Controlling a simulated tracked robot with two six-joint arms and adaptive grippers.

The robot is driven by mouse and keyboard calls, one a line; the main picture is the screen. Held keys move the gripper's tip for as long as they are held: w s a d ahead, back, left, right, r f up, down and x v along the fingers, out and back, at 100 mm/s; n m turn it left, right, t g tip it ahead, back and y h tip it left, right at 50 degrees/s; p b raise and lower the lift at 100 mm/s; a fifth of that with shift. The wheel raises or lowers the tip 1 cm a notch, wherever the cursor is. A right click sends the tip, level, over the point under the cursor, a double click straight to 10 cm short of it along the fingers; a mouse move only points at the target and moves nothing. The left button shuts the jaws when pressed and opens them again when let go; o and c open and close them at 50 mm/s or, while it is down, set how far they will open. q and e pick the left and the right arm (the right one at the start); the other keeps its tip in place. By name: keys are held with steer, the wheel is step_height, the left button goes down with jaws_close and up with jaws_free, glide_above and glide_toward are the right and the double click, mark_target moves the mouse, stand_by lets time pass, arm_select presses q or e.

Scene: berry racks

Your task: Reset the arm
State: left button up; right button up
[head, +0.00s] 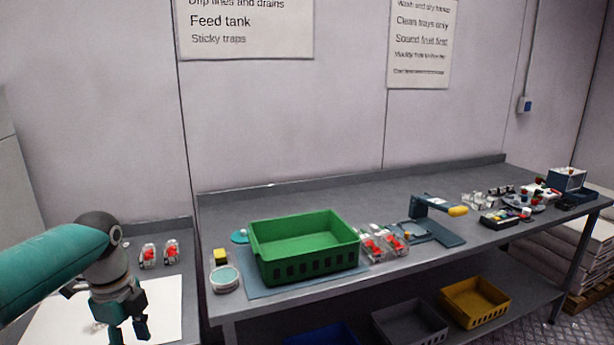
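My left arm comes in from the left, and its gripper (122,330) points down over a white sheet (165,305) on the left table. Its dark teal fingers look spread apart, with nothing seen between them. The fingertips are close to the bottom edge of the picture, so their height above the sheet is hard to tell. My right arm and gripper are not in view.
A green crate (305,262) stands on a blue mat (262,291) on the long grey table. Beside it are clear punnets with red fruit (385,246) and a blue stand with a yellow tip (433,220). Two punnets (160,254) sit behind the white sheet. Bins (475,302) are below.

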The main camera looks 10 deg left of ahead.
arm_select(q)
steer(key=d+f+n+h, duration=0.1)
steer(key=d+f+n, duration=0.3)
steer(key=f, duration=0.5)
steer(key=d+f+n+h, duration=0.1)
steer(key=d+f+n, duration=0.1)
steer(key=d+f, duration=0.6)
steer(key=d+f+n+h, duration=0.1)
steer(key=d+f+n, duration=0.25)
steer(key=f, duration=0.65)
steer(key=s+d+f+n, duration=0.5)
steer(key=s, duration=0.2)
steer(key=s+d+f+n, duration=0.5)
steer(key=s+f, duration=0.1)
steer(key=s, duration=0.2)
steer(key=shift+h, duration=0.4)
